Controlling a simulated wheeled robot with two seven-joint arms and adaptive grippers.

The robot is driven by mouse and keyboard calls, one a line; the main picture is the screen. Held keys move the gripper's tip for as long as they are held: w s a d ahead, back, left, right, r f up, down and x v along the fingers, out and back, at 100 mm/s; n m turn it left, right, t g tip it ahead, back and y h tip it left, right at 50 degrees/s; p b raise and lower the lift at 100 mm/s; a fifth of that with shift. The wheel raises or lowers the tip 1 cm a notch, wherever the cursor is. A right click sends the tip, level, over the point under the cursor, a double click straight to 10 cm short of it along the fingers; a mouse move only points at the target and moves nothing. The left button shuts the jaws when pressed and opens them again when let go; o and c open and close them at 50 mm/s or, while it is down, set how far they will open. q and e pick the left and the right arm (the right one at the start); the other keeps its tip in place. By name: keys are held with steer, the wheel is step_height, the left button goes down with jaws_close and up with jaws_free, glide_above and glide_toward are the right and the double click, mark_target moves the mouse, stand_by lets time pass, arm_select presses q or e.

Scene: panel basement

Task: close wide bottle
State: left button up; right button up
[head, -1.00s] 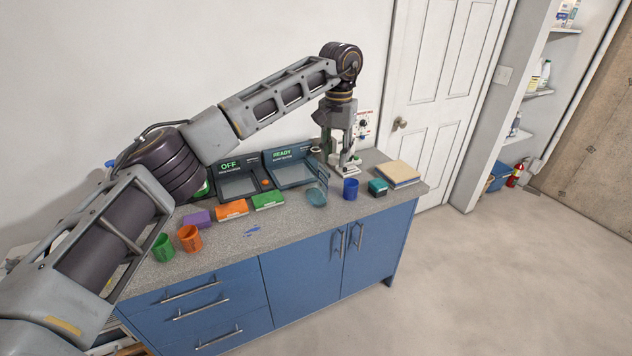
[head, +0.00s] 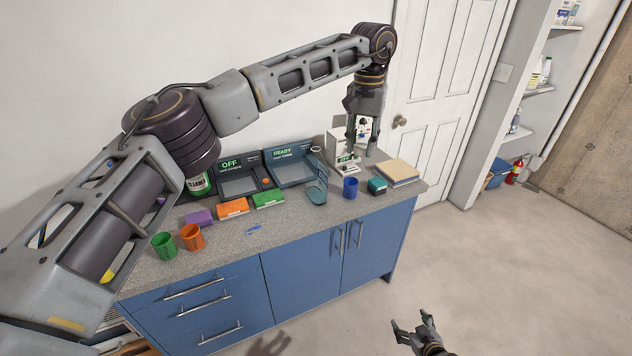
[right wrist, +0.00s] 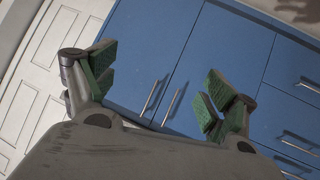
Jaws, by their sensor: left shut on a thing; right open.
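My left gripper (head: 360,150) points down above the far back right of the counter. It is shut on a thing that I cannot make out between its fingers. A bottle with a white and green label (head: 199,185) stands at the back left, partly hidden behind my left arm; I cannot tell whether it is the wide bottle or see its top. A translucent bluish vessel (head: 317,195) stands near the counter's middle front. My right gripper (head: 412,332) is open and empty, low in front of the cabinet; its green-padded fingers also show apart in the right wrist view (right wrist: 155,90).
On the counter (head: 280,222) are two trays with signs reading OFF (head: 240,184) and READY (head: 292,170), colored boxes, green (head: 164,245) and orange (head: 192,237) cups, a blue cup (head: 350,187), a teal box (head: 377,186) and a book stack (head: 398,171).

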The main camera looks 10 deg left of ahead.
arm_select(q)
steer(key=f, duration=0.1)
steer(key=f+n, duration=0.2)
steer(key=shift+s+f, duration=0.25)
steer(key=shift+f, duration=0.05)
steer(key=n, duration=0.2)
steer(key=s+f+n, duration=0.1)
steer(key=n, duration=0.3)
steer(key=shift+s+d+f, duration=0.15)
steer(key=shift+d, duration=0.15)
arm_select(e)
steer(key=a+r+t+y, duration=0.1)
steer(key=a+r, duration=0.4)
steer(key=r, duration=0.5)
steer(key=w+a+r+t+y, duration=0.1)
steer(key=a+r+y, duration=0.2)
steer(key=a+r, duration=0.3)
steer(key=w+a+r+t+y, duration=0.1)
steer(key=a+r, duration=0.4)
steer(key=r, duration=0.9)
steer(key=shift+a+r+n+t+y, duration=0.2)
steer(key=shift+r+n+t+y, duration=0.1)
steer(key=shift+t+y, duration=0.4)
arm_select(q)
steer(key=shift+n, duration=0.7)
arm_select(e)
steer(key=shift+w+a, duration=0.1)
